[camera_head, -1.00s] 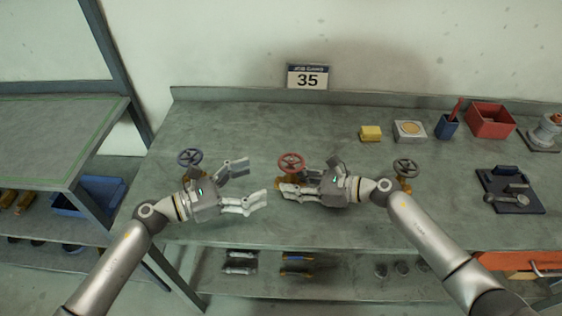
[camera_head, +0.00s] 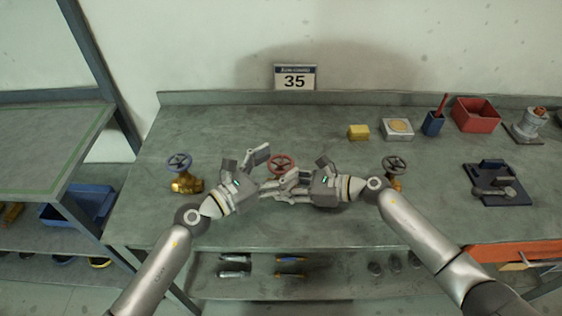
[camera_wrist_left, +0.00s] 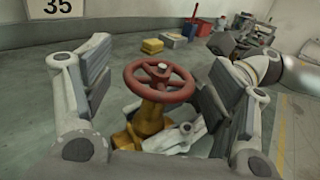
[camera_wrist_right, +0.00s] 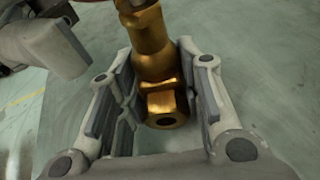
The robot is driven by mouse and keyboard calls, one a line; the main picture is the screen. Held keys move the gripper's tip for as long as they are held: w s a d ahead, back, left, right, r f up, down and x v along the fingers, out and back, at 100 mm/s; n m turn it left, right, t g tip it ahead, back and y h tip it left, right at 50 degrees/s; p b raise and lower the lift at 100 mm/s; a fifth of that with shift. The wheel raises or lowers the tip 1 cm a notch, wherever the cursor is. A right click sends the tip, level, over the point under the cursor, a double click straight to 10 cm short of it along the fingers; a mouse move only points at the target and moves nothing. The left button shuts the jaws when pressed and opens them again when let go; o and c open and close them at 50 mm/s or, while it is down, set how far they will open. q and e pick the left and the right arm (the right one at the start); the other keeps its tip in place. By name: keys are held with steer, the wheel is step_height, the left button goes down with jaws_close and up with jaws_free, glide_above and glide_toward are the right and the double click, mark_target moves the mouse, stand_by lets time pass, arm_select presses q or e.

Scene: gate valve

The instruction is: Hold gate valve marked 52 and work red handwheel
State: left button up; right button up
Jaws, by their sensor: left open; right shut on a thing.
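The red handwheel (camera_head: 281,160) is on a brass gate valve near the middle of the bench. In the left wrist view the red handwheel (camera_wrist_left: 160,80) lies between the spread fingers of my left gripper (camera_head: 273,168), which is open. The valve's brass body (camera_wrist_left: 148,120) shows below it. My right gripper (camera_head: 284,188) is shut on this body from the right; its fingers flank the brass body (camera_wrist_right: 156,65) in the right wrist view. In the head view the grippers largely hide the body. I see no mark 52; the wall sign (camera_head: 295,78) reads 35.
A blue-wheel valve (camera_head: 180,162) stands to the left and a dark-wheel valve (camera_head: 395,164) to the right. A yellow block (camera_head: 358,132), a pale box (camera_head: 397,129), a blue cup (camera_head: 433,124) and a red bin (camera_head: 476,114) stand behind. The bench back left is clear.

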arm_select(q)
steer(key=shift+w+d, duration=0.45)
steer(key=shift+d, duration=0.1)
steer(key=c, duration=1)
steer(key=shift+f+m+g+h, duration=0.1)
steer(key=shift+m+g+h, duration=0.75)
steer(key=shift+g, duration=0.25)
steer(key=shift+c, duration=0.2)
steer(key=shift+m+g+h, duration=0.75)
steer(key=shift+m+g, duration=0.4)
steer(key=shift+g, duration=0.45)
steer(key=o, duration=1)
